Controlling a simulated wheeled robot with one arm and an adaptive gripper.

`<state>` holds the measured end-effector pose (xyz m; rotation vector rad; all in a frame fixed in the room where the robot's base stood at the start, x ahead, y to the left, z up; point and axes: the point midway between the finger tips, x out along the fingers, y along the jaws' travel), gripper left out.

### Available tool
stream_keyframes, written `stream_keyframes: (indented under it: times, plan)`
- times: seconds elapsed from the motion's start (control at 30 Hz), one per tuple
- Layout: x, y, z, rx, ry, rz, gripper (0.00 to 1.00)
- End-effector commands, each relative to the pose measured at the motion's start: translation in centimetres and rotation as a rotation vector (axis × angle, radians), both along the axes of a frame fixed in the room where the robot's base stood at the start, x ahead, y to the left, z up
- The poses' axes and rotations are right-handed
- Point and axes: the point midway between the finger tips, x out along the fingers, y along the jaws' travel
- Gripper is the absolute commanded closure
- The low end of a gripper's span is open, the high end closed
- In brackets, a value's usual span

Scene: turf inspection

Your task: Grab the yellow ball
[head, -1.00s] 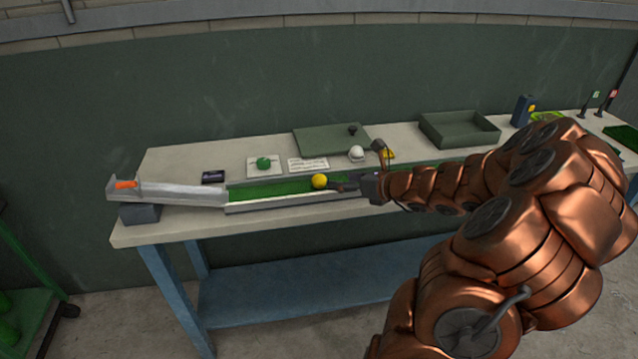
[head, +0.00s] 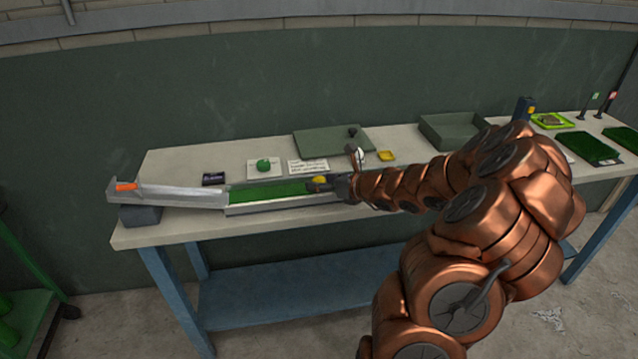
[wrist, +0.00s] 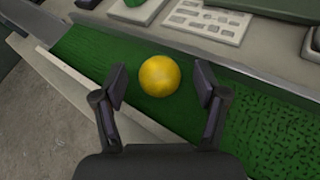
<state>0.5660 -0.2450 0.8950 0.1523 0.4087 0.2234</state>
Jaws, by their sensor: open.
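The yellow ball (wrist: 160,76) rests on a strip of green turf (wrist: 87,52) in the wrist view. My gripper (wrist: 162,82) is open, with one finger on each side of the ball and a visible gap on both sides. In the head view the ball (head: 319,180) is partly covered by my gripper (head: 335,172), which reaches in from the right over the turf channel (head: 270,193). Whether the fingers are level with the ball is hard to tell.
A white ball (head: 361,155) sits behind my gripper, and a green ball (head: 263,164) lies on a white card farther left. A grey ramp (head: 180,196) meets the channel's left end. A dark tray (head: 455,130) stands at the back right.

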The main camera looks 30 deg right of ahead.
Motion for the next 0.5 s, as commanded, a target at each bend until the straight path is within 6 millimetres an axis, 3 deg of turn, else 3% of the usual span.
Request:
stream_keyframes:
  times: [0.17, 0.5]
  plan:
    - [-0.01, 0.02, 0.01, 0.0, 0.0, 0.0, 0.3]
    - [-0.03, 0.03, 0.0, 0.001, 0.0, 0.001, 0.65]
